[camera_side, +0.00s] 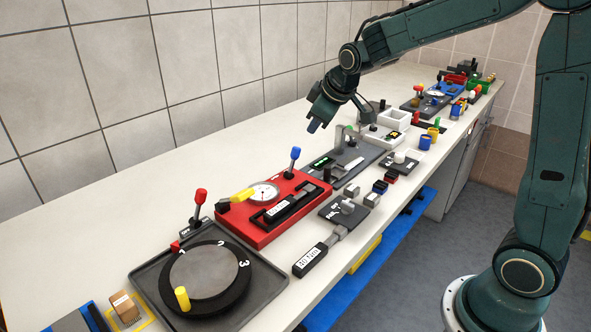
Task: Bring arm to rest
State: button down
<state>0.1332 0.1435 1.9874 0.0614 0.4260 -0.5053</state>
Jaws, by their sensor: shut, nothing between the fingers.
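My gripper (315,124) hangs above the counter at the picture's centre, fingers pointing down and to the left. It is shut and empty, clear of the objects below. Beneath and to the right of it is a dark grey slide device (352,161) with a grey upright block. To the lower left is a red device (262,232) with a dial, a yellow handle and a blue-topped lever. I cannot tell which device is the sliding jack.
A black turntable (243,297) with numbers fills the front left of the white counter (60,245). A torque handle (311,262) lies near the front edge. Several cups and small devices stand farther back. The tiled wall (110,80) runs behind; the counter's left rear is clear.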

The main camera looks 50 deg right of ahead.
jog(key=s+a+r+m, duration=0.1)
jog(key=s+a, duration=0.1)
jog(key=s, duration=0.7)
jog(key=s+a+r+m+y, duration=0.1)
jog(key=s+a, duration=0.2)
jog(key=s, duration=0.7)
jog(key=s+a+r+m+g, duration=0.1)
jog(key=s+a, duration=0.1)
jog(key=s, duration=0.7)
jog(key=shift+s+a+r+m+y, duration=0.2)
jog(key=shift+s+a+m+y, duration=0.1)
jog(key=shift+s+a+m, duration=0.1)
